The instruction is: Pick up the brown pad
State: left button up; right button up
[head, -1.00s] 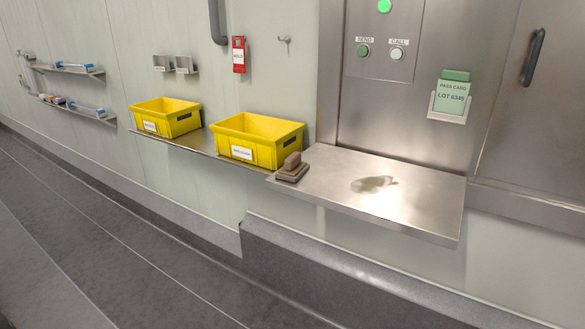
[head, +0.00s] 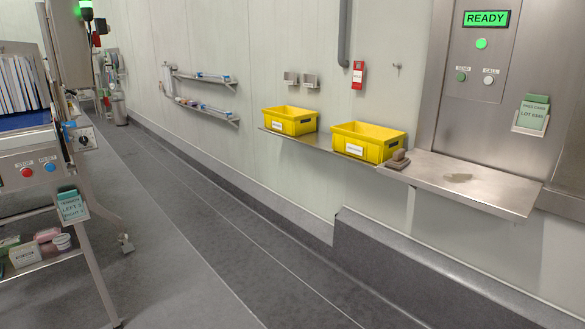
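The brown pad (head: 397,160) sits on the left end of the steel shelf (head: 470,184) below the wall panel. It is a small block with a raised grip on top. It lies just right of the nearer yellow bin (head: 368,141). Neither of my grippers shows in the head view.
A second yellow bin (head: 290,120) stands further left on its ledge. A READY sign (head: 486,18) glows green above the SEND and CALL buttons. A machine frame with a control box (head: 45,168) stands at the left. The grey floor (head: 190,220) between is clear.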

aim_at(399, 161)
jog(key=u, duration=0.5)
jog(key=i, duration=0.8)
jog(key=z, duration=0.7)
jog(key=i, duration=1.25)
jog(key=z, duration=1.2)
